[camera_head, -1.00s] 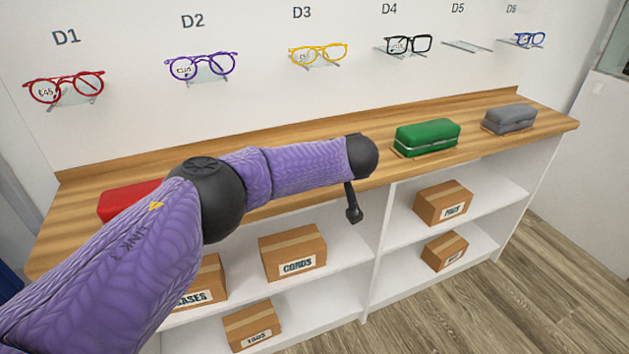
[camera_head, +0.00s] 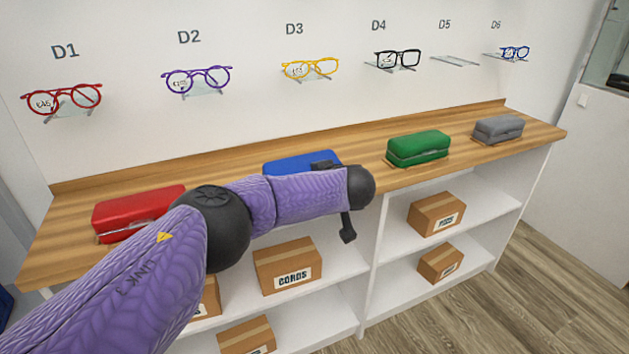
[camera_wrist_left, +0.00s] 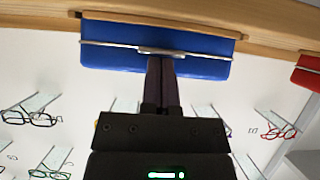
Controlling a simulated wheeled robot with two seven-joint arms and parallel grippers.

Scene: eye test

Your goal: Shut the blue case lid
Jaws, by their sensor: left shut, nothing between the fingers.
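The blue case (camera_head: 300,162) lies on the wooden counter, partly hidden behind my left arm in the head view. In the left wrist view the blue case (camera_wrist_left: 112,58) fills the top middle, with a silver seam and a clasp (camera_wrist_left: 162,51). Its lid looks down on its base, with no wide gap in sight. My left gripper (camera_wrist_left: 162,62) is shut and empty. Its fingertips are at the case's front, close by the clasp; I cannot tell whether they touch it. My right gripper is in neither view.
A red case (camera_head: 138,210) lies left on the counter (camera_head: 70,230); a green case (camera_head: 418,148) and a grey case (camera_head: 497,129) lie right. Glasses hang on the wall behind. Cardboard boxes (camera_head: 287,264) stand on shelves below.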

